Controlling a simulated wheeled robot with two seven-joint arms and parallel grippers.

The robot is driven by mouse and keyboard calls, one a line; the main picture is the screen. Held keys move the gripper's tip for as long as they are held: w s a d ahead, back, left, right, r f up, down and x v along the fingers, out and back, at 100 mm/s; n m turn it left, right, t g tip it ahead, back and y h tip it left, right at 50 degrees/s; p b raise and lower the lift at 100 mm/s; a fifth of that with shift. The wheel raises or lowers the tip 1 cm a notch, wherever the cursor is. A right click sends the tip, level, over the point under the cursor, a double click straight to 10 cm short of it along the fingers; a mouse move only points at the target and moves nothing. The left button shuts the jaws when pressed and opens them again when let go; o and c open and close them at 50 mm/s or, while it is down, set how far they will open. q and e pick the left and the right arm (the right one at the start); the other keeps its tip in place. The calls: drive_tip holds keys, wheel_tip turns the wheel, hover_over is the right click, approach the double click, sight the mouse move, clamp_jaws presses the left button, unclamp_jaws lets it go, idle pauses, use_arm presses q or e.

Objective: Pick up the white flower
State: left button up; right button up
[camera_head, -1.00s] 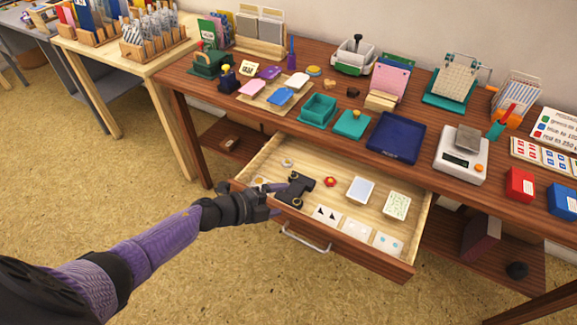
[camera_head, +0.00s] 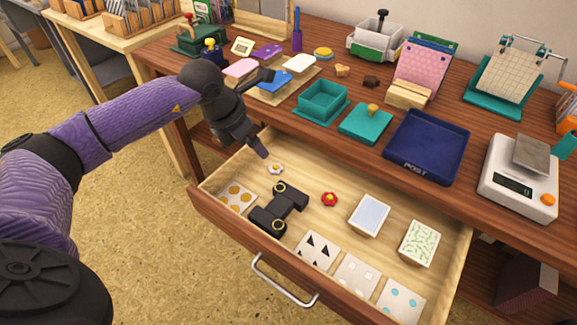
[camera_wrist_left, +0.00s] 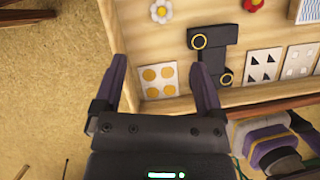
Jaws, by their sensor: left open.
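The white flower (camera_head: 276,168) has a yellow centre and lies on the floor of the open wooden drawer, near its back left corner. In the left wrist view the white flower (camera_wrist_left: 161,11) is at the top edge, beyond the fingertips and between their lines. My left gripper (camera_head: 265,115) is near the back left of the drawer, with one fingertip just above and left of the flower in the head view. In the left wrist view my left gripper (camera_wrist_left: 161,66) is open, with nothing between its fingers. My right gripper is not in view.
A black piece with gold rings (camera_head: 279,207), a red flower (camera_head: 330,199) and several patterned tiles lie in the drawer (camera_head: 240,293). The desktop above holds a teal box (camera_head: 322,101), a navy tray (camera_head: 426,147) and a scale (camera_head: 519,178).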

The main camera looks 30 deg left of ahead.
sight(274, 166)
use_arm(q)
drive_tip(key=b+x, duration=0.6)
drive_tip(key=x, duration=0.5)
drive_tip(key=shift+d+f+b, duration=0.2)
drive_tip(key=shift+f+b, duration=0.1)
drive_tip(key=shift+b, duration=0.1)
drive_tip(key=shift+w, duration=0.2)
drive_tip(key=shift+r, duration=0.2)
drive_tip(key=shift+c, duration=0.3)
clamp_jaws()
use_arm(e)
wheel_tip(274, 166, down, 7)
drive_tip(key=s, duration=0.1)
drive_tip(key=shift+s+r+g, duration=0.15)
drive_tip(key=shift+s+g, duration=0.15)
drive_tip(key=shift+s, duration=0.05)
